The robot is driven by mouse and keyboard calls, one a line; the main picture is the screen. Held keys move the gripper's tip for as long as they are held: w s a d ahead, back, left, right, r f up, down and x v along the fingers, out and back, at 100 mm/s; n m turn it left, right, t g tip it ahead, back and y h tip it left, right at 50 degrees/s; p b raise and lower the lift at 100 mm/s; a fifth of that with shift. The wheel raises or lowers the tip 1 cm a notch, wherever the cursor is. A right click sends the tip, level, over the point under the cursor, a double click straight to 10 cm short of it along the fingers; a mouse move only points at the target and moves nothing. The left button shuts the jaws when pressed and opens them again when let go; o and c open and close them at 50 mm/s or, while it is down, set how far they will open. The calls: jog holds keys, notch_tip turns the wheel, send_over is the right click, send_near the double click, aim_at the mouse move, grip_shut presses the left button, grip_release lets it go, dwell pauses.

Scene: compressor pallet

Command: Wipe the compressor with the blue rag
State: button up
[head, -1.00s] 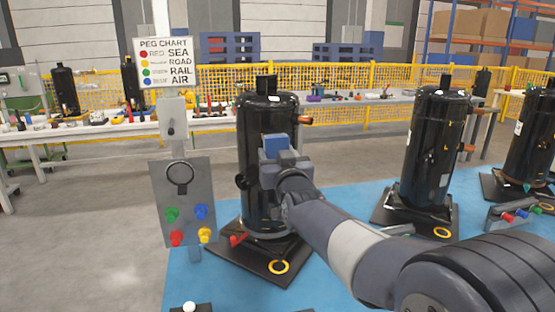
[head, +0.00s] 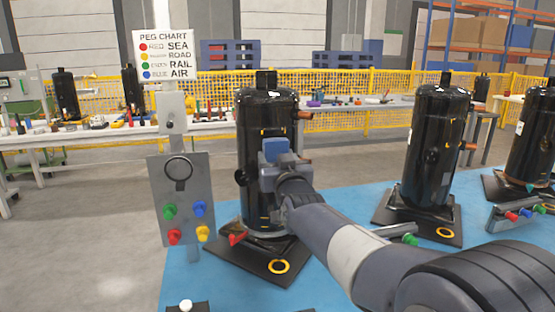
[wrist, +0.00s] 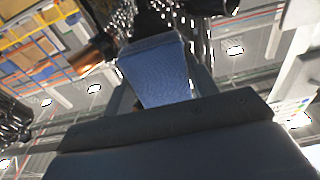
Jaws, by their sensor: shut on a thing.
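The compressor (head: 268,112) is a tall black cylinder standing upright on a dark square base plate on the blue mat. Its glossy black surface also shows at the top of the wrist view (wrist: 180,20). My gripper (head: 277,150) is at the front of the compressor, about mid-height. It is shut on the blue rag (head: 275,146), a folded blue block. In the wrist view the rag (wrist: 155,72) lies between the fingers, with its far end at the compressor. I cannot tell whether they touch.
A grey panel with coloured pegs (head: 183,200) stands close left of the compressor. Another black compressor (head: 434,140) stands to the right. A copper stub (head: 304,115) sticks out of the compressor's right side. A yellow ring (head: 279,267) lies on the base plate. The mat (head: 340,280) is partly bare.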

jog(key=shift+f, duration=0.35)
jog(key=shift+r+b+v, duration=0.15)
jog(key=shift+b+v, duration=0.25)
jog(key=shift+v, duration=0.55)
jog(key=shift+r+b+v, duration=0.15)
jog(key=shift+b+v, duration=0.25)
jog(key=shift+v, duration=0.55)
jog(key=shift+r+b+v, duration=0.2)
jog(key=shift+b+v, duration=0.2)
jog(key=shift+v, duration=0.55)
jog(key=b+v, duration=0.1)
jog(key=v, duration=0.2)
jog(key=shift+r, duration=0.15)
